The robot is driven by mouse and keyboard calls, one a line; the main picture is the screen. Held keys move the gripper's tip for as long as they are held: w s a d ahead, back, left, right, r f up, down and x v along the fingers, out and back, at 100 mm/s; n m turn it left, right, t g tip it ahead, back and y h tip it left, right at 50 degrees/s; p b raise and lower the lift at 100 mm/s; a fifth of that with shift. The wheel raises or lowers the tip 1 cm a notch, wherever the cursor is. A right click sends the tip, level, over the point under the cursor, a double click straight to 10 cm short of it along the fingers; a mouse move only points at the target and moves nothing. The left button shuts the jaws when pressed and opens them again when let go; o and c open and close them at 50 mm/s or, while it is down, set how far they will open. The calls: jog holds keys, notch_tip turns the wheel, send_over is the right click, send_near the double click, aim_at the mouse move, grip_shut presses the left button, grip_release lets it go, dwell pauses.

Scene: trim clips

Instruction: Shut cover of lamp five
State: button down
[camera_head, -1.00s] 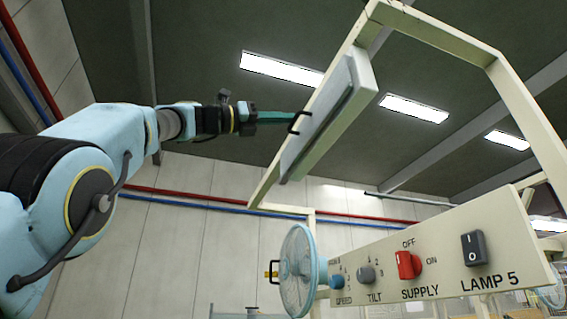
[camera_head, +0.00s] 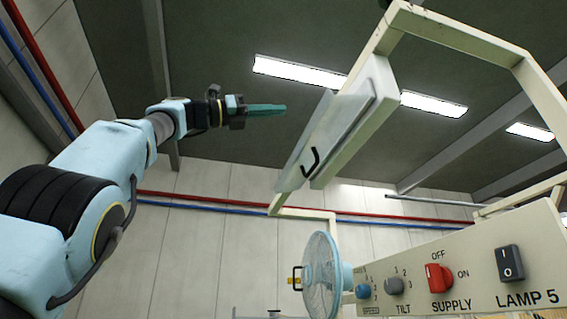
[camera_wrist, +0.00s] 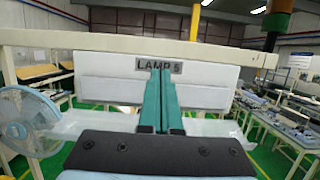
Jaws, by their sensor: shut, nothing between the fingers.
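Lamp five is a white box (camera_head: 381,88) under the cream frame. Its pale cover (camera_head: 322,127) hangs ajar along its left side, with a black handle (camera_head: 310,162) near the lower part. In the wrist view the lamp's front (camera_wrist: 105,86) carries a LAMP 5 label, and a translucent pale sheet, apparently the cover (camera_wrist: 85,124), spreads below it. My gripper (camera_head: 284,108), with green fingers, is shut and empty, left of the cover and apart from it. In the wrist view its fingertips (camera_wrist: 161,72) overlap the label; the handle is not visible there.
A control panel (camera_head: 460,262) with knobs, a red SUPPLY switch and a LAMP 5 rocker stands at lower right. A blue fan (camera_head: 322,275) is beside it. The cream frame beam (camera_wrist: 60,39) crosses above the lamp. Free air lies left of the cover.

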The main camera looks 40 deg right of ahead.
jog(key=shift+w+a+r, duration=0.1)
jog(key=shift+a+r, duration=0.1)
jog(key=shift+r, duration=0.1)
